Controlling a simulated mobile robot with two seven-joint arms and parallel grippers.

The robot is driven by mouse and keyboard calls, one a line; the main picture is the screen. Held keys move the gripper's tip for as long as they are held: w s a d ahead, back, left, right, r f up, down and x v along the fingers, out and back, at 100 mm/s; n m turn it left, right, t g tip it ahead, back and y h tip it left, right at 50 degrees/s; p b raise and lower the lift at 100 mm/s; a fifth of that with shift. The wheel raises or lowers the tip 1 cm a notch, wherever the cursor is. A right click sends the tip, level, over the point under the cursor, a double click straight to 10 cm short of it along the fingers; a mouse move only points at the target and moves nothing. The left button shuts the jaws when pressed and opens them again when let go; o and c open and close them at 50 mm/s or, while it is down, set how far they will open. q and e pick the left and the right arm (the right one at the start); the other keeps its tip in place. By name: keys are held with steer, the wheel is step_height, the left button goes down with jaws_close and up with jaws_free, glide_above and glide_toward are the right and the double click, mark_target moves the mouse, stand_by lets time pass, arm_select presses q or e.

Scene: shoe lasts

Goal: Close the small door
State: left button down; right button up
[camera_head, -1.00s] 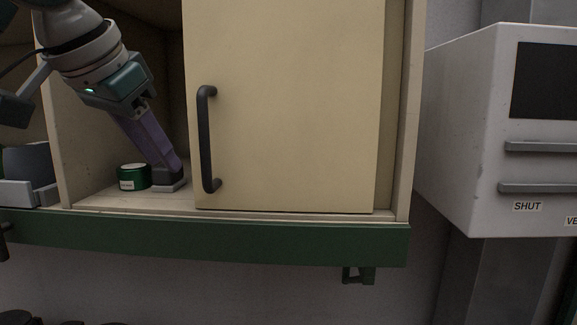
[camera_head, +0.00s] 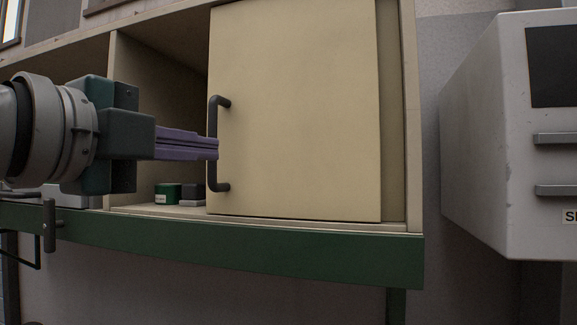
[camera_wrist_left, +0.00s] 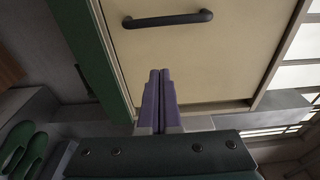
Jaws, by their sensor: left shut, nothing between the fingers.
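The small door (camera_head: 300,110) is a cream panel with a dark bar handle (camera_head: 213,145) near its left edge. It covers the right part of the cream cabinet, and the compartment left of it stands open. My left gripper (camera_head: 216,149) is shut and empty, its purple fingers pointing right, with the tips at the handle in the head view. In the left wrist view, the fingers (camera_wrist_left: 159,75) are together in front of the door (camera_wrist_left: 215,60), apart from the handle (camera_wrist_left: 167,20) in the picture. I cannot tell whether they touch the door. My right gripper is not in view.
A green rail (camera_head: 240,248) runs along the cabinet's front below. A white box-like unit (camera_head: 490,150) with grey handles stands at the right.

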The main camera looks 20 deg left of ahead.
arm_select(q)
steer(key=p, duration=0.4)
glide_toward(248, 154)
steer(key=w+d, duration=0.1)
steer(key=w, duration=0.1)
steer(key=w+d, duration=0.2)
steer(key=shift+d+r, duration=0.2)
steer(key=shift+d, duration=0.1)
steer(key=a+p, duration=0.3)
steer(key=shift+f, duration=0.1)
steer(key=shift+s+a+f, duration=0.1)
steer(key=shift+a+f, duration=0.1)
steer(key=shift+a, duration=0.25)
